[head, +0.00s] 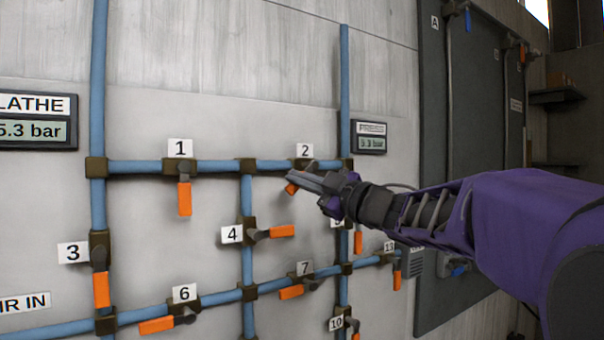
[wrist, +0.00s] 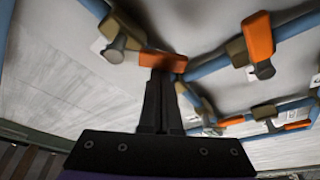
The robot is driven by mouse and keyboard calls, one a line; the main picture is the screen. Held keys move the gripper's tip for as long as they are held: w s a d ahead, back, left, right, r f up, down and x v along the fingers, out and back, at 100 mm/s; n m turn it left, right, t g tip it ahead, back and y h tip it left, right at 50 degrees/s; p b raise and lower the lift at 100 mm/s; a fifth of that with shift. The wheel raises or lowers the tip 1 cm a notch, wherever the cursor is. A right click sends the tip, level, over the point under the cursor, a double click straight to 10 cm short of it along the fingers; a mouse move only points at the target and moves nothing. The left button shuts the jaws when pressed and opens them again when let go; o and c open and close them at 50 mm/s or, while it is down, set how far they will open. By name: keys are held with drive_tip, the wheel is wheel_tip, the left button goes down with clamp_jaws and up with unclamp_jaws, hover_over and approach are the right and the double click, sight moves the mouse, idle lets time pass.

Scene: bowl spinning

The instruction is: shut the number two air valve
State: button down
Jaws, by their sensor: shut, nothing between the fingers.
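Valve number two (head: 303,164) sits on the upper horizontal blue pipe, just under its "2" label (head: 305,150). Its orange lever (head: 291,188) slants down and left, neither along the pipe nor square to it; part of it is hidden behind my fingers. My gripper (head: 290,178) reaches in from the right, its fingertips at the lever. In the wrist view my shut, empty fingers (wrist: 161,75) point at an orange lever (wrist: 165,62), and the tips overlap its lower edge. I cannot tell for sure whether they touch it.
Valve 1 (head: 184,195) has its lever straight down, to the left. Valve 4's lever (head: 281,231) points right, below my gripper. Several more numbered valves line the pipes. A small pressure display (head: 371,143) is mounted above my wrist. A dark panel (head: 450,110) stands to the right.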

drive_tip(key=d+f+n+g, duration=0.1)
drive_tip(key=n, duration=0.1)
drive_tip(key=w+n+g+p, duration=0.1)
drive_tip(key=n, duration=0.2)
drive_tip(key=d+f+n, duration=0.1)
drive_tip(key=n, duration=0.2)
drive_tip(key=shift+w+d+f+g+h+p, duration=0.3)
drive_tip(key=shift+w+f+g+h, duration=0.05)
drive_tip(key=shift+w+g+h, duration=0.05)
drive_tip(key=shift+d, duration=0.1)
idle(0.4)
